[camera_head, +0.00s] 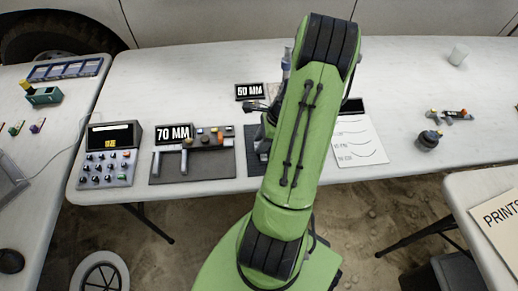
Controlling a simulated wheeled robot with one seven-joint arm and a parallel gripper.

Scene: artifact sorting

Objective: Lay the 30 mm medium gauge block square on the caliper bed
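A caliper with grey upright jaws stands on a dark bed (222,168) on the middle table, behind it a "70 MM" sign (174,134). To its right, a dark mat (252,160) with a grey item shows beside my green arm. I cannot make out the 30 mm gauge block; my arm covers part of this area. My gripper is mostly hidden behind my arm. Small dark parts at the arm's left edge (262,108) may belong to it, but its fingers and anything in them cannot be made out.
A "50 MM" sign (249,91) stands behind the mat. A keypad device with a screen (108,155) is left of the bed. A paper sheet (362,145) lies right of my arm.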

